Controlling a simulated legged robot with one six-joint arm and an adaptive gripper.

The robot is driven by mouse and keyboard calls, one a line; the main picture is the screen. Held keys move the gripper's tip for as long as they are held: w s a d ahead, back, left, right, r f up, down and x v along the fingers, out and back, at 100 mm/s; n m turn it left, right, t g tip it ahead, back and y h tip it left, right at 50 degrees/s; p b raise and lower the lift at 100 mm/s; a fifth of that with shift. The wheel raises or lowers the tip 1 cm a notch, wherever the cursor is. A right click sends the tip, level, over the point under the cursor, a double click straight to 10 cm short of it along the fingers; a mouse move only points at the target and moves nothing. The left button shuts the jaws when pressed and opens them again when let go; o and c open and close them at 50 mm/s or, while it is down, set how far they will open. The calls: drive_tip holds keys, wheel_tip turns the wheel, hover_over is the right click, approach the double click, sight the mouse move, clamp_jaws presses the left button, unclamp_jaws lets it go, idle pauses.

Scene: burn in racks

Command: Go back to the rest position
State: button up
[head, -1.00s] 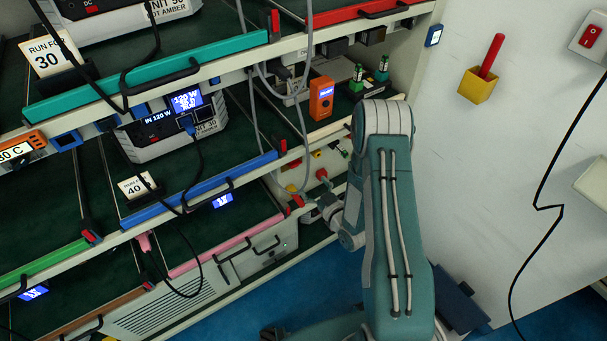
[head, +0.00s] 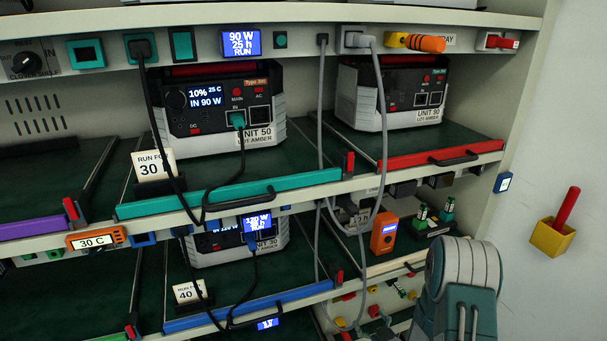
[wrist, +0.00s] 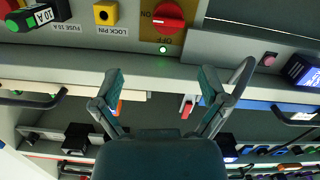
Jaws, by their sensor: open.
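My gripper (wrist: 160,98) shows in the wrist view with its two fingers spread apart and nothing between them. It is in front of the rack's shelf edge, below a panel with a red rotary switch (wrist: 168,16) and a lit green lamp (wrist: 163,49). In the head view my arm rises at the lower right, in front of the lower shelves, and my gripper is out of the picture there.
The rack holds power units, Unit 50 (head: 215,112) and another at right (head: 407,92), with hanging cables. An orange meter (head: 384,234) stands on the middle shelf. A yellow holder (head: 551,238) is on the right wall.

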drive_tip(key=w+r+g+h, duration=0.1)
drive_tip(key=r, duration=0.2)
drive_tip(key=w+r+h, duration=0.1)
drive_tip(key=r, duration=0.3)
drive_tip(key=d+r+g, duration=0.1)
drive_tip(key=r, duration=0.2)
drive_tip(key=shift+w+r+g+h, duration=0.25)
drive_tip(key=shift+w+g+h, duration=0.05)
drive_tip(key=shift+w+h, duration=0.1)
drive_tip(key=s+r+m+g+h, duration=0.25)
drive_tip(key=s+r, duration=0.25)
drive_tip(key=r, duration=0.5)
drive_tip(key=s+a+r+m+g, duration=0.1)
drive_tip(key=s+r, duration=0.4)
drive_tip(key=s, duration=0.7)
drive_tip(key=s+a+r+m+g, duration=0.2)
drive_tip(key=s+a+r+g, duration=0.2)
drive_tip(key=s, duration=0.9)
drive_tip(key=shift+r, duration=0.65)
